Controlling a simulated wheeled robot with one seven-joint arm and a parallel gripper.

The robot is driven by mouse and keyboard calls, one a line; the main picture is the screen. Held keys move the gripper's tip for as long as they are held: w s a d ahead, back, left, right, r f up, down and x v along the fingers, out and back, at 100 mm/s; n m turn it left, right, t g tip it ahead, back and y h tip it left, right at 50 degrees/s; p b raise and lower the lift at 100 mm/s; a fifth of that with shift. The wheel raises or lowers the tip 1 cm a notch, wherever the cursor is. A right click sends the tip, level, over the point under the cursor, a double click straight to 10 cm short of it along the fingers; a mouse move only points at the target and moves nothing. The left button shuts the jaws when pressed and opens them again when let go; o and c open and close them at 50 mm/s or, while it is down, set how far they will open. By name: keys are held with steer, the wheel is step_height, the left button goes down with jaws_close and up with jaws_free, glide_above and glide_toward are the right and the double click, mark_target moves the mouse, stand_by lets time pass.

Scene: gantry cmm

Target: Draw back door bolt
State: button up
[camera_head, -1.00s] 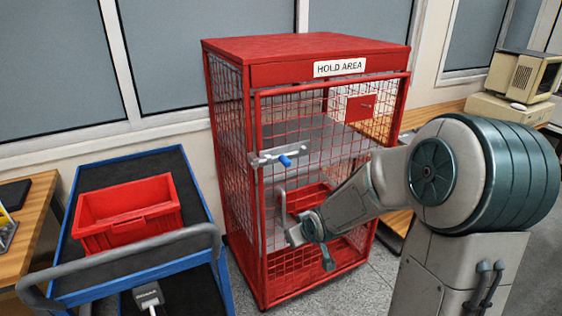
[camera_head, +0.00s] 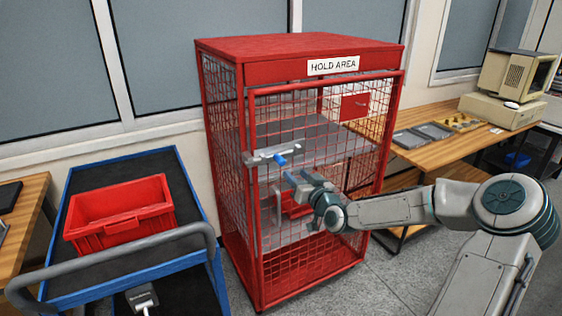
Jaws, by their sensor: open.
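The red mesh cage marked HOLD AREA (camera_head: 334,64) stands in the middle with its mesh door (camera_head: 330,130) shut. The door bolt (camera_head: 265,155) is a grey bar at the door's left edge with a blue knob (camera_head: 280,160). A grey vertical door handle (camera_head: 278,208) is below it. My gripper (camera_head: 297,184) is open and empty in front of the door, a little below and right of the blue knob, and appears apart from it. The gripper hides part of the lower door.
A blue cart (camera_head: 180,253) with a red crate (camera_head: 120,213) stands at the left, its grey push handle (camera_head: 110,263) facing forward. A wooden bench (camera_head: 440,151) with a computer (camera_head: 512,85) is at the right. Floor (camera_head: 390,285) in front is clear.

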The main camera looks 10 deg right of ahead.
mark_target(283, 163)
steer(key=p+x, duration=0.1)
steer(key=x, duration=0.9)
steer(key=shift+w+a, duration=0.1)
steer(key=shift+w, duration=0.25)
jaws_close()
steer(key=shift+f, duration=0.1)
